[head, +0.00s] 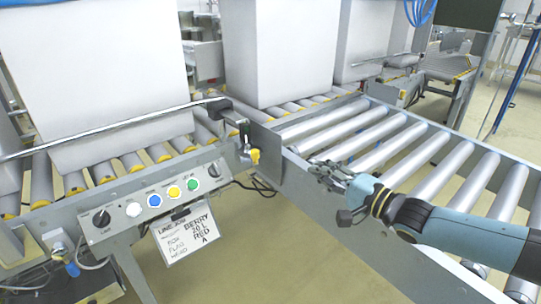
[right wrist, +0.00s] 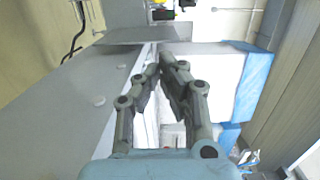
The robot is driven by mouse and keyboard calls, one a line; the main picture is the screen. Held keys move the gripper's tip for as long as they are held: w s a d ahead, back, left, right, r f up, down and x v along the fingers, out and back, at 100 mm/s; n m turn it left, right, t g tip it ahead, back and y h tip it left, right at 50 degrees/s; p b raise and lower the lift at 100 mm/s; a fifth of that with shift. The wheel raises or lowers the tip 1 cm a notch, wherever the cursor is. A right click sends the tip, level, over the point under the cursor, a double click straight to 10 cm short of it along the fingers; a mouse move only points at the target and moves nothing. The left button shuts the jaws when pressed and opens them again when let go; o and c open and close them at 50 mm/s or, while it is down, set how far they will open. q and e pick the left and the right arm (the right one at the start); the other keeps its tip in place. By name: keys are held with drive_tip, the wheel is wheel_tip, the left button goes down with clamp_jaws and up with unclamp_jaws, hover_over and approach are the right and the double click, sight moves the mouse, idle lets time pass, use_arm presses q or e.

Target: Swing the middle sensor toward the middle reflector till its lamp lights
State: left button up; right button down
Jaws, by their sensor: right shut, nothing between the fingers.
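A small black device with a yellow end (head: 253,155) is fixed at the conveyor's corner, by the end of a metal rail. It may be the middle sensor, but I cannot tell. I cannot make out a reflector or a lit sensor lamp. My right gripper (head: 322,172) is shut and empty over the side rail of the right conveyor, to the right of the yellow-ended device and apart from it. In the right wrist view its fingers (right wrist: 163,52) come together at the tips, beside a grey metal plate (right wrist: 85,90). My left gripper is not in view.
Large white boxes (head: 275,50) stand on the rollers behind. A control panel (head: 160,195) with coloured buttons and a hanging sign (head: 188,236) are at the left. Bare rollers (head: 385,130) run to the right. The right wrist view shows a white and blue block (right wrist: 225,85).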

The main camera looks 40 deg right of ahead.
drive_tip(key=w+a+b, duration=0.1)
drive_tip(key=w, duration=0.2)
drive_tip(key=w+a+b, duration=0.1)
drive_tip(key=w, duration=0.3)
drive_tip(key=w+a+b, duration=0.1)
drive_tip(key=w+a, duration=0.1)
drive_tip(key=w, duration=0.1)
drive_tip(key=shift+w+f, duration=0.1)
drive_tip(key=shift+w, duration=0.3)
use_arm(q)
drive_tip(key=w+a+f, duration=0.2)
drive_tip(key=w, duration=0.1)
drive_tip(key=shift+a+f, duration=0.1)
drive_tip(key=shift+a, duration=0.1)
use_arm(e)
drive_tip(key=shift+w+a, duration=0.3)
drive_tip(key=shift+a, duration=0.2)
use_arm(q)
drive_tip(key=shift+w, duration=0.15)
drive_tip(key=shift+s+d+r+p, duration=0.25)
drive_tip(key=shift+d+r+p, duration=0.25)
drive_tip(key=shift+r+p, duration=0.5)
use_arm(e)
drive_tip(key=shift+a, duration=0.75)
